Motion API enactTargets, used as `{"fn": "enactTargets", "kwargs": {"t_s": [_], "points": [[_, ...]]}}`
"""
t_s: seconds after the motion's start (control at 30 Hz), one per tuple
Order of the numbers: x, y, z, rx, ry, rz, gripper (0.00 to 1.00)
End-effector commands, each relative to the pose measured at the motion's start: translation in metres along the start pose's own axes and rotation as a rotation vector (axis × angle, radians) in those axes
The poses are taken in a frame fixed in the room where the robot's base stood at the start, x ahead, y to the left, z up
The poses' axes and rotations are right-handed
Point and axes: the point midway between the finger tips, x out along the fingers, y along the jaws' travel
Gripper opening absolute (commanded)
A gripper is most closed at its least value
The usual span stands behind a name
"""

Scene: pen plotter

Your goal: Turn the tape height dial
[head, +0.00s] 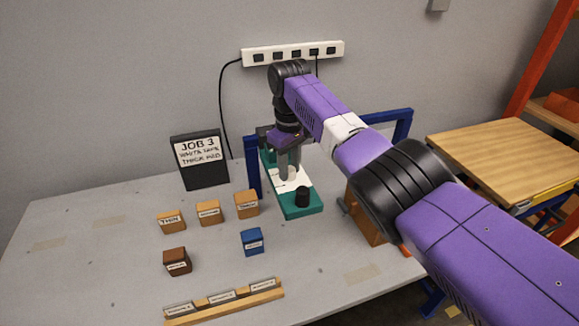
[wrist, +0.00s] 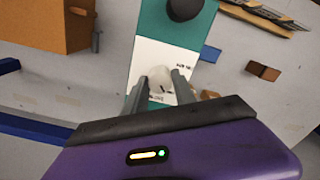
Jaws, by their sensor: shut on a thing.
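The tape height dial (wrist: 160,78) is a pale round knob on the white plate (wrist: 165,57) of a teal base (wrist: 150,20). Small print on the plate beside the dial is too blurred to read. My gripper (wrist: 158,84) points down over the plate, its two grey fingers on either side of the dial and shut on it. In the head view my gripper (head: 289,168) stands over the far part of the teal base (head: 303,211), and its fingers partly hide the dial. A black knob (head: 302,196) stands at the near end of the base.
A black sign (head: 203,172) reads JOB 3, white tape, thick pad. Several labelled wooden blocks (head: 209,212), a brown block (head: 177,261), a blue block (head: 252,242) and a labelled wooden rack (head: 225,301) stand left and in front. A blue frame (head: 253,165) rises behind the base.

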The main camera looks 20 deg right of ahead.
Motion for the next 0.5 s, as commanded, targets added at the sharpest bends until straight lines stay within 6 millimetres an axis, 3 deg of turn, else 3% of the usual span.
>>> {"fn": "enactTargets", "kwargs": {"t_s": [0.5], "points": [[0.0002, -0.0005, -0.0001, -0.31, 0.0, 0.0, 0.0]]}}
